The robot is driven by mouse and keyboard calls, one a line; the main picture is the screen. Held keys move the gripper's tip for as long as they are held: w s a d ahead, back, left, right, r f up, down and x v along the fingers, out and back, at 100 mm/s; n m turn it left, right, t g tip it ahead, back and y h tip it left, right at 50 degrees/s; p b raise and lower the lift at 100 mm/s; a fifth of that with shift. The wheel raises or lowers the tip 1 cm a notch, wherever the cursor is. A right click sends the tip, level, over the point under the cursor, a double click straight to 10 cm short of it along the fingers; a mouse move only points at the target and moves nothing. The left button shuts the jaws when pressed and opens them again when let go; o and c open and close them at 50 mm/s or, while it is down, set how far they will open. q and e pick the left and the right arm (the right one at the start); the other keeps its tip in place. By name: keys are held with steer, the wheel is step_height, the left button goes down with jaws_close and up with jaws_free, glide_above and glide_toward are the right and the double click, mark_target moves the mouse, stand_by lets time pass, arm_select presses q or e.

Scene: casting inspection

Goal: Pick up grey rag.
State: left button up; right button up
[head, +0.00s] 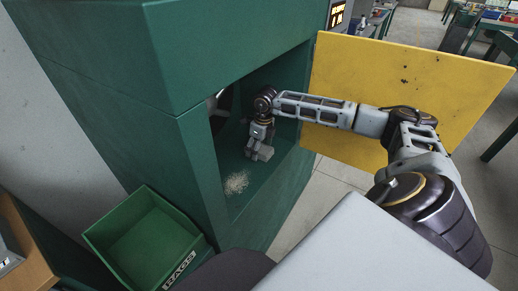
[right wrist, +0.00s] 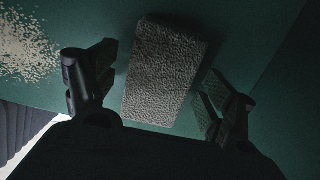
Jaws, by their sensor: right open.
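The grey rag (right wrist: 165,72) shows in the right wrist view as a folded, rough-textured block lying on a green surface. My right gripper (right wrist: 155,82) is open, with one finger on each side of the rag. A gap shows between the rag and each finger, so it is not gripped. In the head view my right gripper (head: 259,149) reaches down inside the green cabinet; I cannot clearly separate the rag from the fingers there. My left gripper is not in view.
A pale heap of grains (head: 237,182) lies on the floor of the green cabinet (head: 190,135), left of my gripper. The cabinet walls surround the opening. A yellow panel (head: 440,85) stands at the right behind my arm. An empty-looking green bin (head: 150,235) is at the lower left.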

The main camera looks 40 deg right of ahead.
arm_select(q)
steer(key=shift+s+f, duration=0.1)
arm_select(e)
steer(key=c, duration=1.1)
steer(key=shift+r, duration=0.15)
